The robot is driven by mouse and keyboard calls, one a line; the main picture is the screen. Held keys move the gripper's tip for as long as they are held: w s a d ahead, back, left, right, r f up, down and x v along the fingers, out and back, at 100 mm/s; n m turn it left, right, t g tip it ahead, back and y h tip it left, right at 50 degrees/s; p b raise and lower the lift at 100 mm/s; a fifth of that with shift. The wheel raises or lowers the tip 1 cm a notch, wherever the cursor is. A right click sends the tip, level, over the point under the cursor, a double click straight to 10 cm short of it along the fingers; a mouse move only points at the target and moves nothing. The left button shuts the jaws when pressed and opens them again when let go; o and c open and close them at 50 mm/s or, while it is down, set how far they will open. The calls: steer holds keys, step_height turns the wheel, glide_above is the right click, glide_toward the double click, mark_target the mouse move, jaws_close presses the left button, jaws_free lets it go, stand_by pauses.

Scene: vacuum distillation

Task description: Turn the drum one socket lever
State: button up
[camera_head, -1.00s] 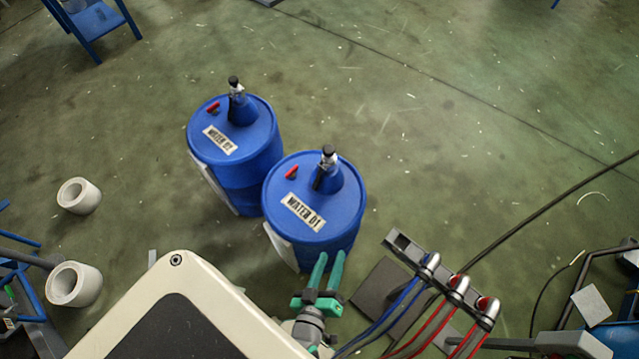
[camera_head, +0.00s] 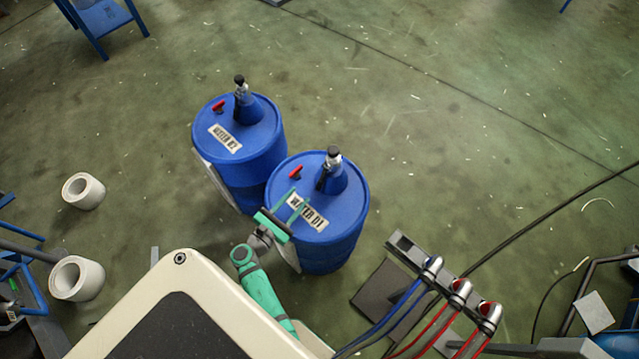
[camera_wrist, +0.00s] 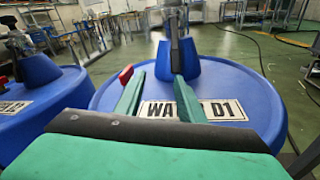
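Drum one, a blue drum labelled WATER 01 (camera_head: 340,222), stands upright on the floor; its top also fills much of the wrist view (camera_wrist: 245,95). A small red lever (camera_head: 296,173) sits on its lid. In the wrist view the red lever tip (camera_wrist: 126,75) shows just left of my left finger. A blue cone with a dark and silver socket fitting (camera_head: 333,160) rises from the lid; the fitting (camera_wrist: 175,45) stands ahead of my right finger. My gripper (camera_head: 297,200) is open and empty above the label, its green fingers (camera_wrist: 159,76) apart. I cannot tell if a finger touches anything.
A second blue drum, WATER 02 (camera_head: 252,160), stands close at the left with its own red lever. A rack with silver connectors and blue and red hoses (camera_head: 458,290) is at the lower right. The floor behind the drums is clear.

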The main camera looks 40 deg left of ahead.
mark_target(320, 186)
steer(key=shift+s+d+r+n+t+h, duration=0.25)
steer(key=shift+d+n+t+h, duration=0.15)
steer(key=shift+h, duration=0.2)
steer(key=shift+s+d+r+n+t+h, duration=0.2)
steer(key=shift+s+d+n+h, duration=0.1)
steer(key=shift+d+h, duration=0.25)
steer(key=w, duration=1)
steer(key=shift+w+d, duration=0.35)
steer(key=shift+d, duration=0.05)
jaws_close()
steer(key=shift+d+f, duration=0.1)
steer(key=shift+d, duration=0.1)
steer(key=shift+w+h, duration=0.1)
steer(key=shift+h, duration=0.15)
